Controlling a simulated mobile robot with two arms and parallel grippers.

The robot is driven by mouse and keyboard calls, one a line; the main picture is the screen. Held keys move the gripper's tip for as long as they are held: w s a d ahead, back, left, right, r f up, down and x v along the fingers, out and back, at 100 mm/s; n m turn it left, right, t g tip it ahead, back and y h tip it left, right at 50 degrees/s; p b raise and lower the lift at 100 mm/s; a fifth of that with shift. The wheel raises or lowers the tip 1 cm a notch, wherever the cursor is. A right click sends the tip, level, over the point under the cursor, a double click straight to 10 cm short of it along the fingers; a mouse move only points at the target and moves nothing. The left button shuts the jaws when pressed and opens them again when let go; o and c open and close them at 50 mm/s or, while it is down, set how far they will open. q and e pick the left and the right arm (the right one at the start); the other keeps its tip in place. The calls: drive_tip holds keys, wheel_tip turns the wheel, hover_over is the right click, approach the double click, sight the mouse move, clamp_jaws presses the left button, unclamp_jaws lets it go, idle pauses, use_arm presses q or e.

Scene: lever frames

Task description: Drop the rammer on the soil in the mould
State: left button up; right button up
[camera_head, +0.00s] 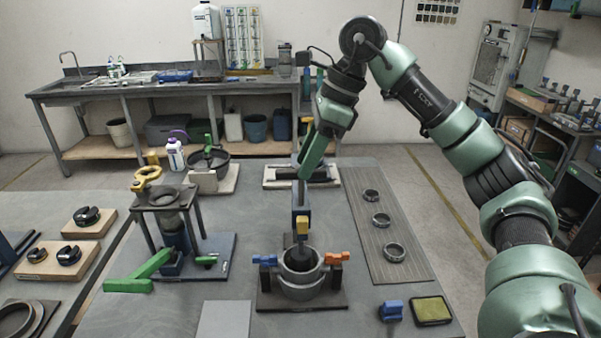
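The mould (287,279) is a grey metal cylinder on a dark base plate, with a blue clamp (264,260) on its left and an orange clamp (337,258) on its right. The rammer (300,221) stands upright above it, with a blue block and a yellow tab; its dark lower end reaches into the mould opening. Soil inside cannot be made out. A sloping green bar (314,153) is at the rammer's upper part. My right gripper (318,134) is at the top of this bar, pointing down; its fingers are not clear. My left gripper is not in view.
A press stand (168,198) with a green lever (139,276) stands left of the mould. Several rings lie on a ribbed mat (382,267) at the right. A blue block (391,311) and a yellow sponge tray (431,310) are at the front right.

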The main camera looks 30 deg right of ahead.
drive_tip(key=shift+x, duration=1.6)
drive_tip(key=shift+s, duration=0.1)
clamp_jaws()
